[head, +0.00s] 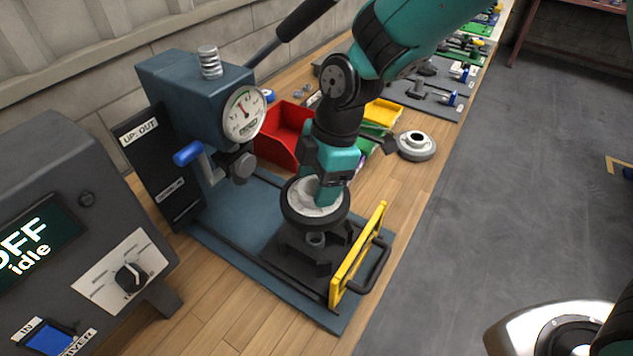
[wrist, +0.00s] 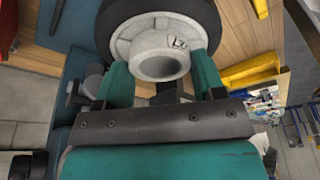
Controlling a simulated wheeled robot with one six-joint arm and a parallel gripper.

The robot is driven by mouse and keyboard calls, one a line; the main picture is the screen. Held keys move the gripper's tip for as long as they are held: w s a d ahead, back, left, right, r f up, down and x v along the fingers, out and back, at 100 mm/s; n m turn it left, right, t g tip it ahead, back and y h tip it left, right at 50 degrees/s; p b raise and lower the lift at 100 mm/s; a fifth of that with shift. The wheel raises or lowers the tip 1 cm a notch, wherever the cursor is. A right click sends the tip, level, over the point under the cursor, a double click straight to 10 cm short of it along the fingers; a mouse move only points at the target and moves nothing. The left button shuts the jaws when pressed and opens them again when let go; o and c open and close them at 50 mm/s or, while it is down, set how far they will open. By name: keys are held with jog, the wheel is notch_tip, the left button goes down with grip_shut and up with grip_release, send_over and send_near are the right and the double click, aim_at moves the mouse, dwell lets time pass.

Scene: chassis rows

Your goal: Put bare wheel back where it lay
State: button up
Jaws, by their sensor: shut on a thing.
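My gripper (head: 326,185) is shut on a wheel with a pale grey rim and a black tyre-like ring around it (head: 293,214). In the wrist view, my two teal fingers (wrist: 163,82) clasp the round hub of this wheel (wrist: 122,48). The wheel is over the black fixture (head: 290,262) on the press's blue base; contact with the fixture cannot be told. A second, grey wheel with a raised hub and no black ring visible (head: 416,148) lies on the wooden bench, right of my arm, apart from my gripper.
The blue press (head: 195,85) with its gauge and lever stands at left. A yellow guard (head: 357,255) rises at the fixture's right. Red (head: 275,137) and yellow (head: 384,112) bins stand behind my gripper. A control box (head: 60,200) is at the near left.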

jog(key=shift+r, duration=0.1)
jog(key=shift+r+p, duration=1.1)
jog(key=shift+r, duration=0.3)
jog(key=shift+r, duration=0.1)
